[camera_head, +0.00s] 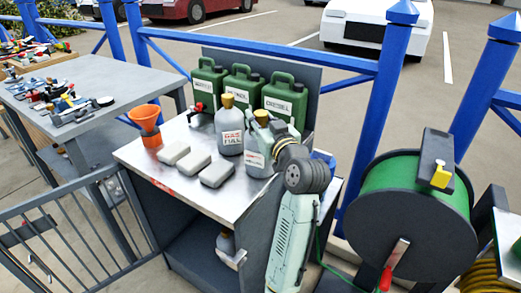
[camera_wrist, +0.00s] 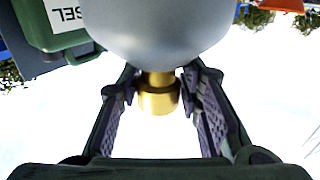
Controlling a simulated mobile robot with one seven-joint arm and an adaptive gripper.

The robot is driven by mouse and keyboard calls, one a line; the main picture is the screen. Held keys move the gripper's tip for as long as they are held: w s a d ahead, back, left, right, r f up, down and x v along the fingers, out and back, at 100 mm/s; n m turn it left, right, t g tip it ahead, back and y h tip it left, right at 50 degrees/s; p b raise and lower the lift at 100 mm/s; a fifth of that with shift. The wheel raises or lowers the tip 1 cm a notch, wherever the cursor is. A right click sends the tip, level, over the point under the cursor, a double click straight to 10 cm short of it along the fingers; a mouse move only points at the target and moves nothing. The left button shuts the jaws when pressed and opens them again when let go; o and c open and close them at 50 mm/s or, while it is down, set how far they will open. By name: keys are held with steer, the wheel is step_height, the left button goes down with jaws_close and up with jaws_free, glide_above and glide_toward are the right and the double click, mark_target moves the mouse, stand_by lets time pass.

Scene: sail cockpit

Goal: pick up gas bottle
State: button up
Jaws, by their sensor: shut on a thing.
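A grey gas bottle (camera_head: 257,160) with a brass top stands upright at the right of the metal bench top, with my gripper (camera_head: 268,130) at its upper part. In the wrist view the gas bottle's rounded grey body (camera_wrist: 155,30) fills the top, with its brass valve (camera_wrist: 158,95) between my gripper's two fingers (camera_wrist: 158,82). The fingers are shut on the bottle near its shoulder. I cannot tell whether its base touches the bench.
Several green fuel cans (camera_head: 243,88) stand at the bench's back. Three grey blocks (camera_head: 193,164) and an orange funnel (camera_head: 146,122) are on the left of the bench (camera_head: 150,177). A green hose reel (camera_head: 405,205) stands right.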

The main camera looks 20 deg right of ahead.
steer(key=shift+d, duration=0.1)
jaws_close()
stand_by(0.4)
steer(key=shift+r, duration=0.1)
